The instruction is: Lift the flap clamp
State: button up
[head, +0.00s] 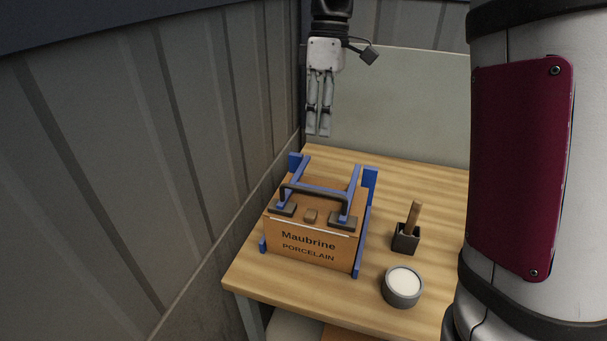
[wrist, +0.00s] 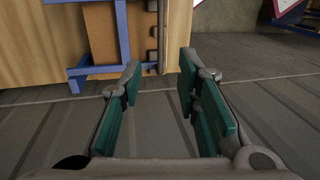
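A brown box (head: 308,258) lettered "Maubrine PORCELAIN" stands on the table, held in a blue frame (head: 370,185). On its top lies what looks like the flap clamp: blue bars (head: 322,190) running from the back uprights to two dark pads (head: 342,221), with a dark arched handle (head: 318,195) across them. The pads appear to rest on the lid. My gripper (head: 318,132) hangs above and behind the box, clear of it. In the wrist view its green-padded fingers (wrist: 159,80) are apart with nothing between them. The blue frame (wrist: 122,30) shows there beyond the fingers.
The wooden table (head: 400,175) has a dark holder (head: 406,240) with a wooden-handled tool (head: 414,217) and a round grey pot (head: 402,289) with white contents, right of the box. A grey panelled wall (head: 150,150) runs close along the left. The back right of the table is clear.

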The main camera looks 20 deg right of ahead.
jog(key=f, duration=0.4)
jog(key=s+a+f+p, duration=0.1)
jog(key=f, duration=0.3)
jog(key=s+f+p, duration=0.1)
jog(key=f, duration=0.4)
jog(key=shift+s+a, duration=0.15)
jog(key=shift+a, duration=0.1)
grip_shut()
